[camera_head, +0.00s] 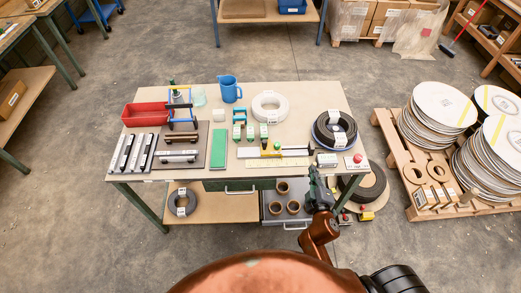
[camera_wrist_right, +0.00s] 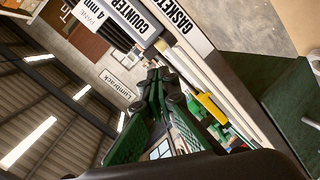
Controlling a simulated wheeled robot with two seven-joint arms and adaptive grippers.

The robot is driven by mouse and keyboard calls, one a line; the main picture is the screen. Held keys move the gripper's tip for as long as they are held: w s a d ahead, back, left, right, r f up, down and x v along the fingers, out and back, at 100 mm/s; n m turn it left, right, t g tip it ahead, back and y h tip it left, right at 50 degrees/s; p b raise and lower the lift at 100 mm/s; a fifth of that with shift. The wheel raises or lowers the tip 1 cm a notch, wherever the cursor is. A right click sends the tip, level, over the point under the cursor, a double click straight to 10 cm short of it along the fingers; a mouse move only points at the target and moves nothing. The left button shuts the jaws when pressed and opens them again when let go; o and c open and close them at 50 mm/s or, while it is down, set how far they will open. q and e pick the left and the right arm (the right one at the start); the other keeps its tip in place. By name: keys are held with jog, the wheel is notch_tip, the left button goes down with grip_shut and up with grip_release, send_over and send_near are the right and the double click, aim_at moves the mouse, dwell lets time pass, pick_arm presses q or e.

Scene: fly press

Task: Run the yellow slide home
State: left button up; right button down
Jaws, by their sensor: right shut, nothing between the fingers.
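The yellow slide (camera_head: 270,153) sits on a thin pale rail (camera_head: 295,153) near the front edge of the table, right of centre. A yellow piece, probably the same slide (camera_wrist_right: 212,107), shows in the right wrist view, to the right of the fingers. My right gripper (camera_head: 314,172) is at the table's front edge, to the right of the slide and apart from it. In the wrist view its dark green fingers (camera_wrist_right: 160,78) are together and empty. My left gripper is not in view.
A small white counter box (camera_head: 326,160) and a red button (camera_head: 357,158) stand beside my right gripper. A black coil (camera_head: 335,130) lies behind them. A green strip (camera_head: 219,149) and a dark tray (camera_head: 194,132) are farther left. A ruler-like strip (camera_head: 265,164) lies in front of the slide.

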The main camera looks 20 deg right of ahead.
aim_at(261, 154)
jog(key=w+a+n+t+y, duration=0.1)
jog(key=a+n, duration=0.1)
jog(key=w+a+r+n+t+y, duration=0.1)
jog(key=w+a+n, duration=0.1)
jog(key=a, duration=0.1)
jog(key=w+a+r+n+y, duration=0.1)
jog(key=w+a, duration=0.1)
jog(key=a, duration=0.1)
jog(key=shift+a+r+n+t+y, duration=0.2)
jog(key=shift+a+n+t+y, duration=0.05)
jog(key=shift+n+t+y, duration=0.15)
jog(key=w+a+n+y, duration=0.3)
jog(key=a+n+y, duration=0.25)
jog(key=a, duration=0.45)
jog(key=shift+n+h, duration=0.25)
jog(key=x, duration=0.8)
jog(key=shift+w+f, duration=0.2)
jog(key=shift+w, duration=0.2)
jog(key=d, duration=0.3)
jog(key=shift+s+d, duration=0.2)
jog(key=shift+s, duration=0.05)
jog(key=shift+d, duration=0.3)
